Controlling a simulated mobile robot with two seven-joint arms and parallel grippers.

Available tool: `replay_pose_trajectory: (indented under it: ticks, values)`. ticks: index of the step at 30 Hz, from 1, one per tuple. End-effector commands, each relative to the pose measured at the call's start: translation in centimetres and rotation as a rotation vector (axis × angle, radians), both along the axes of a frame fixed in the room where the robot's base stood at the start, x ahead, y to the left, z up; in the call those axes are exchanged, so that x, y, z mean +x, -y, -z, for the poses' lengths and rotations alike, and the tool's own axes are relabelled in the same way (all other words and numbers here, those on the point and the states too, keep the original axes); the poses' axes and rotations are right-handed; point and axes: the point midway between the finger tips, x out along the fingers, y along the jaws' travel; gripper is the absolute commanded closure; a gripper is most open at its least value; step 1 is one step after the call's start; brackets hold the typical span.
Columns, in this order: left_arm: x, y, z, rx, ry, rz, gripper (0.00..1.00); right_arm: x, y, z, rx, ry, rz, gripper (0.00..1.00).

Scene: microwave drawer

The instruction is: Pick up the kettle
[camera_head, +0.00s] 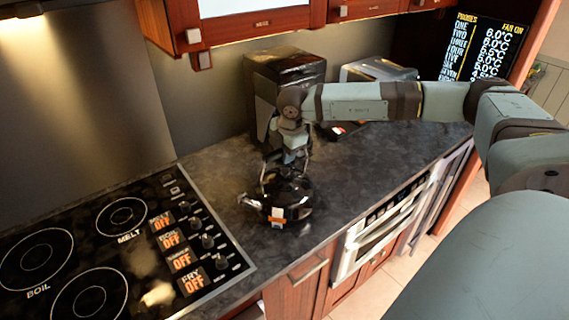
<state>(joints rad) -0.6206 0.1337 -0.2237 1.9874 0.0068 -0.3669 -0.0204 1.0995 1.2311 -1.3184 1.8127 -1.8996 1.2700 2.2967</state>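The kettle (287,203) is dark and glossy, with an orange and white patch low on its near side. It stands on the dark countertop, right of the stove. My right gripper (286,168) points down over the top of the kettle, with its fingers at the kettle's upper part or handle. The fingers are small and dark here, so I cannot tell whether they are closed on the handle. My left gripper does not show.
A stove (110,250) with several burners and knobs lies to the left. A dark boxy appliance (284,75) and a toaster-like appliance (377,70) stand at the back. Wooden cabinets (255,24) hang above. A built-in oven (380,226) sits below the counter's front edge.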

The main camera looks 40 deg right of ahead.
Motion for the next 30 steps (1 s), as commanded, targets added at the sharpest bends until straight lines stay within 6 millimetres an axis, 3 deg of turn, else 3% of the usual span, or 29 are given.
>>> replay_pose_trajectory:
  ticks: [1, 3, 30]
  values:
    - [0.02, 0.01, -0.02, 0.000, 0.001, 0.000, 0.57, -0.04, -0.01, 0.04, 0.000, -0.002, 0.000, 0.88]
    - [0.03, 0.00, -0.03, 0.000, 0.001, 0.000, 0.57, -0.05, -0.01, 0.05, 0.000, -0.002, 0.000, 1.00]
    - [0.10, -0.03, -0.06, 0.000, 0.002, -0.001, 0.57, -0.13, -0.05, 0.18, 0.000, -0.005, -0.001, 1.00]
